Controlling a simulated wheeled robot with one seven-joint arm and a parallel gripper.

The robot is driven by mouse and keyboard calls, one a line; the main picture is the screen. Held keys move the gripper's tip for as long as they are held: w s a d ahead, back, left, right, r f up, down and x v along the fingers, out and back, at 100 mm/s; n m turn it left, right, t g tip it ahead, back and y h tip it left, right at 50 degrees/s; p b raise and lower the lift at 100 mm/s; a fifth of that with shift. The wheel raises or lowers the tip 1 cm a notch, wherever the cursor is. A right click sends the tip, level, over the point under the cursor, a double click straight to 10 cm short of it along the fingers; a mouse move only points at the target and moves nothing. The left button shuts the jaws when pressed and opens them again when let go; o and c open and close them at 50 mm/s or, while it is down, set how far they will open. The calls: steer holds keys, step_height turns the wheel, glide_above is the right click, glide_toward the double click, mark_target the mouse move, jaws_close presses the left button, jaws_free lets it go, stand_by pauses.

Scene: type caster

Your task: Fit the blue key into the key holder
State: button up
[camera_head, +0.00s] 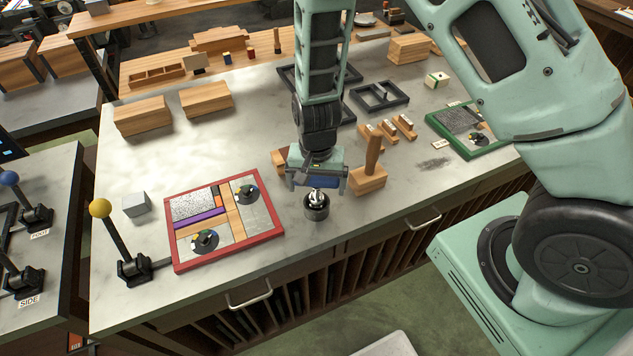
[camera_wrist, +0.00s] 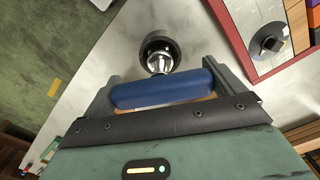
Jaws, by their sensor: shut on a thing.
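The blue key has a thick blue handle (camera_wrist: 165,91) and a shiny metal end (camera_wrist: 158,63). My gripper (camera_head: 317,185) is shut on the blue handle, with one finger at each end of it; it also shows in the wrist view (camera_wrist: 162,88). The key holder is a dark round cup (camera_head: 316,212) on the table near its front edge, also in the wrist view (camera_wrist: 159,42). The key's metal end points at the cup and overlaps its mouth in both views. I cannot tell how deep it sits, and the handle stays outside.
A red-framed board (camera_head: 225,262) with coloured pieces lies left of the holder. A wooden block with an upright peg (camera_head: 369,180) stands close on the right. A yellow-knobbed lever (camera_head: 119,245) stands at the left front. The table's front edge is close to the holder.

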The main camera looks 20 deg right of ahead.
steer(key=shift+f+b, duration=0.6)
steer(key=shift+f, duration=0.25)
steer(key=o, duration=1)
steer(key=shift+r, duration=0.1)
steer(key=shift+o, duration=0.2)
step_height(320, 180, up, 17)
steer(key=b, duration=0.1)
steer(key=shift+r+b, duration=0.2)
steer(key=shift+b, duration=0.15)
steer(key=s+a+f+n+b, duration=0.1)
steer(key=s+a+n+b, duration=0.2)
steer(key=s+n, duration=0.4)
steer(key=s+a+f+n+b, duration=0.2)
steer(key=s+n, duration=0.4)
steer(key=s, duration=0.7)
steer(key=a+b, duration=0.1)
steer(key=b, duration=0.1)
steer(key=shift+n+y+b, duration=0.3)
steer(key=shift+n+b, duration=0.1)
